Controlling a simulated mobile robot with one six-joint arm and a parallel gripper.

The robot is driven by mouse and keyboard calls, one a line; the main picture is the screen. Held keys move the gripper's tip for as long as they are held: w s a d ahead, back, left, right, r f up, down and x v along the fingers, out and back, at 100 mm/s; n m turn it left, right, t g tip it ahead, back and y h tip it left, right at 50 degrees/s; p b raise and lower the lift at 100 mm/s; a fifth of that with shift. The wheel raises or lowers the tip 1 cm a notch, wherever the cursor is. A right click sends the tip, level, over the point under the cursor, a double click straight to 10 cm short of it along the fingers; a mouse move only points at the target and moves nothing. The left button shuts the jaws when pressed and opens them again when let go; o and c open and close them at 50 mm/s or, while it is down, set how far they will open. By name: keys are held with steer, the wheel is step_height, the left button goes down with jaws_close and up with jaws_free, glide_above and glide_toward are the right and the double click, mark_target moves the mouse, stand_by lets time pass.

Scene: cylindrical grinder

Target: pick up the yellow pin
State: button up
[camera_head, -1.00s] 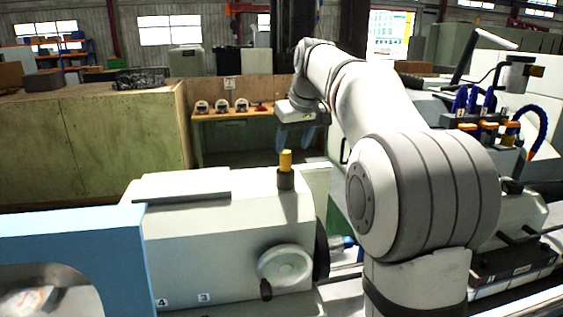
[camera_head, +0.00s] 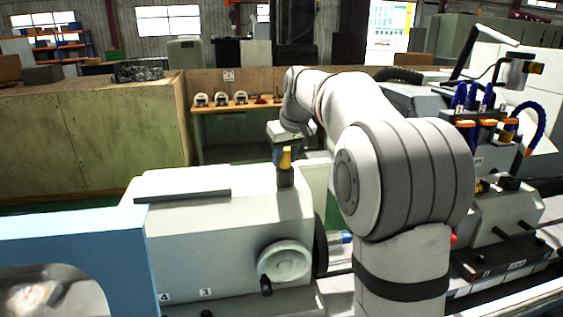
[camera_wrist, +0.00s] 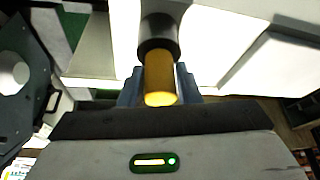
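The yellow pin (camera_head: 286,159) stands upright in a dark cylindrical holder (camera_head: 285,178) on top of the white machine housing. In the wrist view the pin (camera_wrist: 160,80) shows its rounded end towards the camera, with the dark holder (camera_wrist: 158,35) beyond. My gripper (camera_wrist: 160,88) has its blue fingers apart, one on each side of the pin. In the head view my gripper (camera_head: 287,157) is at the pin's height, its fingers showing at either side. I cannot tell whether either finger touches the pin.
A handwheel (camera_head: 285,261) sits on the front of the white housing (camera_head: 225,240). A flat grey plate (camera_head: 183,195) lies on its top to the left. Blue coolant hoses (camera_head: 533,118) and a black arm stand at the right. A wooden bench (camera_head: 235,108) is behind.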

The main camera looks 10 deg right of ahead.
jaws_close()
steer(key=shift+r, duration=0.15)
step_height(320, 180, up, 8)
steer(key=shift+r+b, duration=0.2)
steer(key=shift+b, duration=0.2)
step_height(320, 180, up, 8)
steer(key=shift+p, duration=0.4)
stand_by(0.8)
